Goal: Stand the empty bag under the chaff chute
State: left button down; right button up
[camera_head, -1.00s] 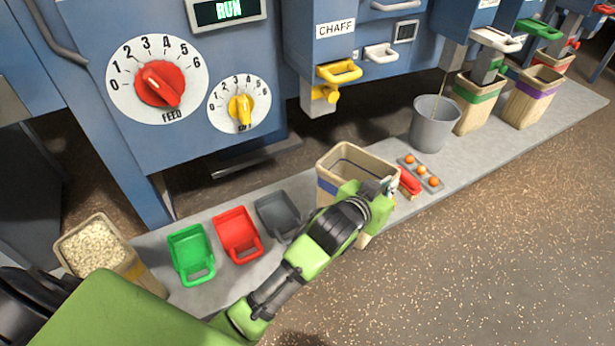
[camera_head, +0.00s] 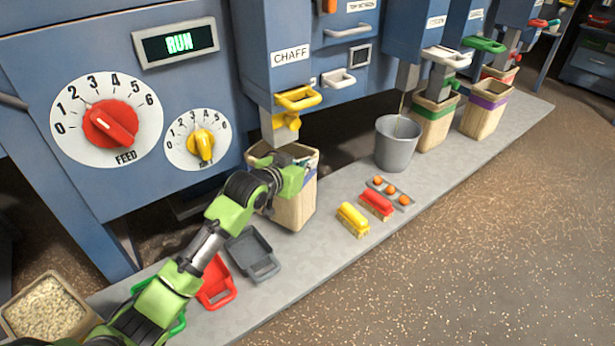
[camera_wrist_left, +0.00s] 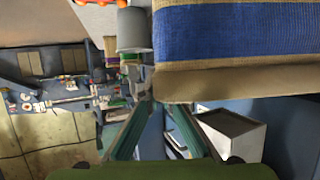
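The empty bag (camera_head: 294,212), tan with a blue band, is upright at the chaff chute (camera_head: 281,128), its mouth just below the yellow-handled spout. Whether its base touches the grey ledge is hard to tell. My arm hides part of the bag's front and left side. My right gripper is not in view.
Grey (camera_head: 251,253) and red (camera_head: 214,283) scoops lie front-left. The ledge before the brushes is clear.

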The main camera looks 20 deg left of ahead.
pick_arm(q)
notch_tip(320, 180, down, 4)
jog(key=shift+r+b, duration=0.25)
jog(key=shift+b, duration=0.4)
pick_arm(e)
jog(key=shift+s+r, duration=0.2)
pick_arm(q)
jog(key=c, duration=2.3)
grip_release()
